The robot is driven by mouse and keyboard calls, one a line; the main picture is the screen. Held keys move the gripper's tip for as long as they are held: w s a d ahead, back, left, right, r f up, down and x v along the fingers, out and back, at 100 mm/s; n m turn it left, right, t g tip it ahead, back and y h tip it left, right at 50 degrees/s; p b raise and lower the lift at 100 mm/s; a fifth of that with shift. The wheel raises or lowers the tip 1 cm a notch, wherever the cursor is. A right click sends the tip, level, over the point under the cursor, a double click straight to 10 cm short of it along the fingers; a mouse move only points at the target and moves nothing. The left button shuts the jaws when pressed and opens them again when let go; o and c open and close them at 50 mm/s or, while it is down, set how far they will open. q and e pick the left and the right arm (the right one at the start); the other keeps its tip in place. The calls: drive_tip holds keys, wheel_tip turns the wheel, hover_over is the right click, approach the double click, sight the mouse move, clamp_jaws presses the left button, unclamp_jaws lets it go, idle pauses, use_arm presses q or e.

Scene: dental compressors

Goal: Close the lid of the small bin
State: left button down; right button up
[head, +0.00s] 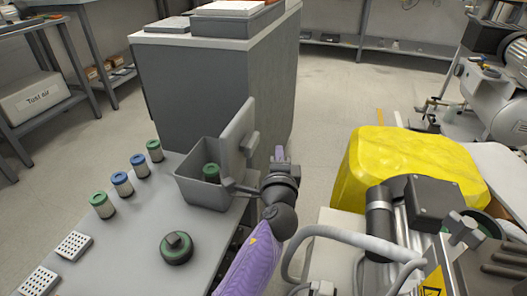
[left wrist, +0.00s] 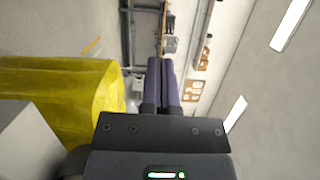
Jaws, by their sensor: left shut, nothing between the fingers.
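The small bin (head: 203,193) is a grey open box at the right edge of the grey table. Its lid (head: 237,136) stands upright, open, on the bin's right side. A green-capped jar (head: 211,173) is inside the bin. My left gripper (head: 279,153) is just right of the lid, on its outer side, pointing away from me. A small gap shows between its fingers and the lid. In the left wrist view the two purple fingers (left wrist: 161,65) are together and empty. The bin and lid are not in that view. My right gripper is not seen.
Several green- and blue-capped jars (head: 122,184), a round green-and-black part (head: 176,248) and white racks (head: 74,246) are on the table (head: 135,240). A grey cabinet (head: 200,90) stands behind the bin. A yellow-covered bulk (head: 410,165) and machinery are at right.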

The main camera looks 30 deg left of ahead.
sight(246, 143)
use_arm(q)
drive_tip(key=a, duration=0.4)
drive_tip(key=shift+w+a+r, duration=0.1)
drive_tip(key=shift+w+a, duration=0.05)
drive_tip(key=shift+a, duration=0.15)
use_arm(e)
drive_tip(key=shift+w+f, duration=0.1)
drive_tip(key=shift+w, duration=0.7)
